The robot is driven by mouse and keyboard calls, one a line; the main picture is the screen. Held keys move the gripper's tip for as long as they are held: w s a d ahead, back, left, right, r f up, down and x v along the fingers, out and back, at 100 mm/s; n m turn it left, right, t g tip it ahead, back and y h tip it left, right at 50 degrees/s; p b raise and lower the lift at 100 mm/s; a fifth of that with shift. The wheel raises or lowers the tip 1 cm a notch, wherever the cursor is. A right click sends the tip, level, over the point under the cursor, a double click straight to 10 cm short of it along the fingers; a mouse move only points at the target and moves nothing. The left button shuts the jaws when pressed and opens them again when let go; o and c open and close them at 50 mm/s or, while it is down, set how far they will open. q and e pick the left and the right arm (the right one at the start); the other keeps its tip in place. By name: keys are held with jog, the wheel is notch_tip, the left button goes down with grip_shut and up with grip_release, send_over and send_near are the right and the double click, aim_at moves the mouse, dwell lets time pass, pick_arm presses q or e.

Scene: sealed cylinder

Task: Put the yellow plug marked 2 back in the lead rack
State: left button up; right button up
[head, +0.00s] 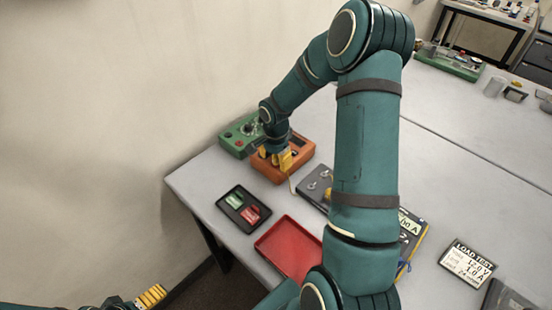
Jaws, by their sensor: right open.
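My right gripper (281,158) points down at the orange box (295,173) on the table, with its yellow fingers apart. I cannot make out the yellow plug marked 2; the fingers may hide it. A thin pale lead runs from beside the fingers toward a dark grey unit (312,187) with round fittings. A small yellow spot (328,196) shows on that unit beside my arm, too small to identify. No lead rack can be clearly told; my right arm covers much of the table. My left gripper (151,297) is at the lower left, off the table, its jaw state unclear.
A green box (240,134) adjoins the orange one. A black tray (233,212) holds a green and a red block. A red tray (268,245) lies in front.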

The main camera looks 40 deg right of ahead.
dwell(0.3)
grip_shut()
jog(key=shift+r, duration=0.2)
jog(key=shift+r+p, duration=1.5)
jog(key=shift+r, duration=1.35)
jog(key=s+d, duration=0.3)
jog(key=s, duration=0.3)
jog(key=s+d+f, duration=0.1)
jog(key=s+d, duration=0.3)
jog(key=s, duration=0.1)
jog(key=s+d+f, duration=0.1)
jog(key=s+d, duration=0.2)
jog(key=s, duration=0.3)
jog(key=shift+s+d+f, duration=0.1)
jog(key=shift+s+d, duration=0.25)
jog(key=shift+d, duration=0.05)
